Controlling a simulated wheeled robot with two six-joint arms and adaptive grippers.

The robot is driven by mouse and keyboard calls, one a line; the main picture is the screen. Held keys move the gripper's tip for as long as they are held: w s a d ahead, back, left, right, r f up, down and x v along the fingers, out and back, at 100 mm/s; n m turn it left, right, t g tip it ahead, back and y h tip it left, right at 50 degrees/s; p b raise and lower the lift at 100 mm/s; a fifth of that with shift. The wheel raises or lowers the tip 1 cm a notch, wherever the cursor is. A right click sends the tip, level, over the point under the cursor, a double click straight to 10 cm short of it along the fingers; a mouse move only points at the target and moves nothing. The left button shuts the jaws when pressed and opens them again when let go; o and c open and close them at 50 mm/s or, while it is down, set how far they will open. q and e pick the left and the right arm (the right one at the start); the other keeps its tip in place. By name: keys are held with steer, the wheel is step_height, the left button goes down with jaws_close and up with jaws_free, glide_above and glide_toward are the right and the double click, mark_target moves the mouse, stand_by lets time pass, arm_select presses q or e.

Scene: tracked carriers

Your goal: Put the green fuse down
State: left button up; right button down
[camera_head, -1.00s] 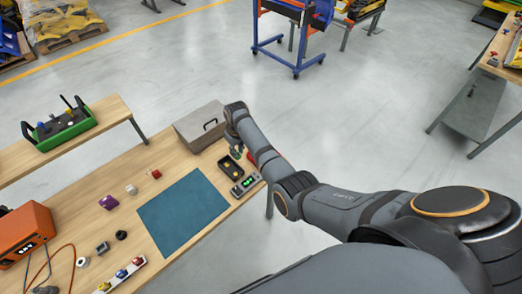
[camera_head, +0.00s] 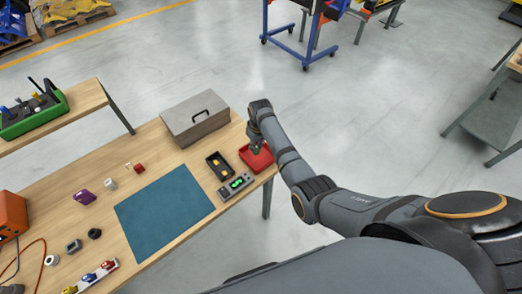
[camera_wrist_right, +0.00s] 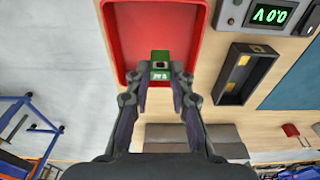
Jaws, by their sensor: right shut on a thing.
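The green fuse (camera_wrist_right: 160,66) is a small green block with a dark top and a pale marking. My right gripper (camera_wrist_right: 160,82) is shut on it, with one finger on each side. In the wrist view the fuse shows against the inside of the red tray (camera_wrist_right: 205,35), near its lower edge. I cannot tell whether it touches the tray's floor. In the head view my right gripper (camera_head: 257,149) is at the red tray (camera_head: 264,164) on the table's right end, and the fuse is not clear there. My left gripper is not in view.
A black tray (camera_wrist_right: 230,93) with a yellow piece lies beside the red tray. A meter with green digits (camera_head: 236,186) is close by. A grey toolbox (camera_head: 194,119) stands behind them. A blue-green mat (camera_head: 164,212) lies bare in the middle of the wooden table.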

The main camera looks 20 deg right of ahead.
mark_target(258, 147)
steer(key=f+b, duration=0.1)
steer(key=f, duration=0.1)
steer(key=f+b, duration=0.1)
steer(key=f, duration=0.1)
steer(key=shift+d+b, duration=0.3)
steer(key=shift+b, duration=0.05)
steer(key=shift+w+d+r, duration=0.1)
steer(key=shift+w, duration=0.1)
steer(key=shift+s, duration=0.1)
steer(key=c, duration=1.4)
jaws_free()
steer(key=shift+c, duration=0.2)
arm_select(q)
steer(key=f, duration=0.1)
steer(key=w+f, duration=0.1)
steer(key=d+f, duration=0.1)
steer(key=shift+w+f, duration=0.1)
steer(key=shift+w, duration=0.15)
arm_select(e)
steer(key=shift+o, duration=1.3)
steer(key=shift+r, duration=0.1)
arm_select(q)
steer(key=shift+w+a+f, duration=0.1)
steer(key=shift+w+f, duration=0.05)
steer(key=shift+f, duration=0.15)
arm_select(e)
step_height(258, 147, up, 12)
steer(key=s, duration=0.1)
steer(key=shift+d, duration=0.2)
